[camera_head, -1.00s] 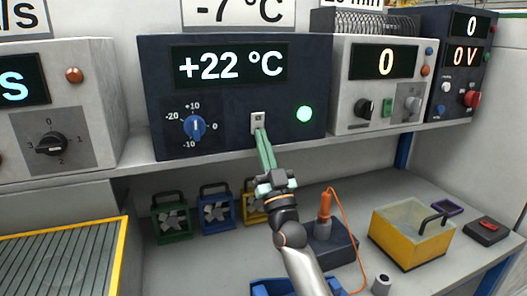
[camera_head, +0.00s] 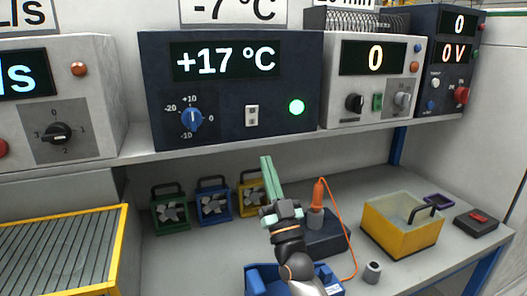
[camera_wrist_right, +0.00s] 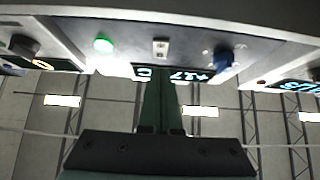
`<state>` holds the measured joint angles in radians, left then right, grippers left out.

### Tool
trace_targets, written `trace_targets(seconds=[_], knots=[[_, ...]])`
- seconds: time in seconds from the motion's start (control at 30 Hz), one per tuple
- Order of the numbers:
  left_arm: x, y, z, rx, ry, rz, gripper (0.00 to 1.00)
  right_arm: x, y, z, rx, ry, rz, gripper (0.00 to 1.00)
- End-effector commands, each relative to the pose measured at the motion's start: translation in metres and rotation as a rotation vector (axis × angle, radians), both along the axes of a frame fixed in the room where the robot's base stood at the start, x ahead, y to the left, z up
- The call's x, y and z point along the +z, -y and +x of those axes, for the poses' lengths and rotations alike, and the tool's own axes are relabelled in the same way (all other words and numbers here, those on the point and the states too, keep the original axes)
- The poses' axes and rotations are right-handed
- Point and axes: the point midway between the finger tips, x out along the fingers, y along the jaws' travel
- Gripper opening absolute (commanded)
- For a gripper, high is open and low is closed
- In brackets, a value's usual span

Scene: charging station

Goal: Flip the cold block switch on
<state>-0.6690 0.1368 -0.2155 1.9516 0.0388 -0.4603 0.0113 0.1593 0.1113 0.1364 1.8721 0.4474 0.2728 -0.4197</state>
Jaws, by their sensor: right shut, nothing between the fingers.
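The cold block unit (camera_head: 275,72) is a dark blue box on the shelf. Its display (camera_head: 225,60) reads +17 °C, and its round lamp (camera_head: 297,107) glows green. Its small pale switch (camera_head: 252,115) sits between the blue dial (camera_head: 191,119) and the lamp. The switch also shows in the right wrist view (camera_wrist_right: 161,48). My right gripper (camera_head: 266,160) is shut and empty, with its green fingers below the shelf edge and apart from the switch. My left gripper is not in view.
The shelf edge (camera_head: 225,146) lies just above my right fingertips. Green, blue (camera_head: 213,200) and yellow fan units stand on the bench behind my right gripper. An orange-handled tool (camera_head: 317,193) and a yellow tub (camera_head: 390,232) are to its right.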

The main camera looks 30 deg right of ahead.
Motion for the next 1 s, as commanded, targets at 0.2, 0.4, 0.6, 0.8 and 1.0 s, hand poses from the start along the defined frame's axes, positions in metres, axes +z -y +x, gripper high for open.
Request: trace_targets(seconds=[0.2,0.4,0.6,0.8,1.0], knots=[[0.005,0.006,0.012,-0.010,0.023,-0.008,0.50,-0.025,-0.005,-0.019,0.001,0.000,0.001,0.00],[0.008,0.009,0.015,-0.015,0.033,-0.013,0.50,-0.030,-0.006,-0.024,0.000,0.001,0.000,0.00],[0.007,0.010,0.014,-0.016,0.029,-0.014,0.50,-0.030,-0.006,-0.024,0.000,0.001,0.000,0.00],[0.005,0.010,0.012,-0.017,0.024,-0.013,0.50,-0.030,-0.006,-0.024,0.000,0.001,0.000,0.00],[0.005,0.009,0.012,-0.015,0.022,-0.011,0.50,-0.030,-0.006,-0.024,0.000,0.001,0.000,0.00]])
